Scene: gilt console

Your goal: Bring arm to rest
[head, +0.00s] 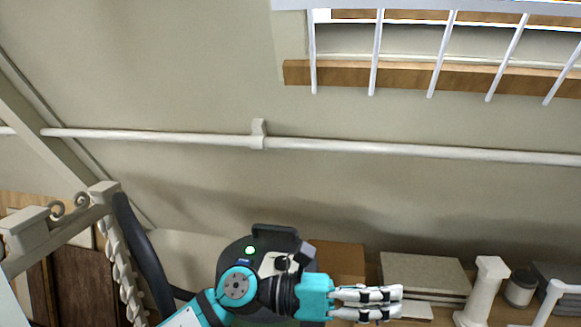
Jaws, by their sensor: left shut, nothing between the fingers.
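My left gripper (398,303) is at the bottom middle of the head view, pointing right. Its two pale fingers lie close together, shut and empty. My left arm, teal and black, comes in from the bottom left. The gripper is in front of a flat grey-beige stack (425,272) and a brown box (338,262); I cannot tell whether it touches either. My right gripper is not in the view.
A white column-shaped piece (484,290) and a dark jar with a pale band (520,288) stand right of the gripper. A carved stair-like frame (100,215) is at left. A white pipe (180,135) crosses the bare wall, and white bars (440,55) hang at upper right.

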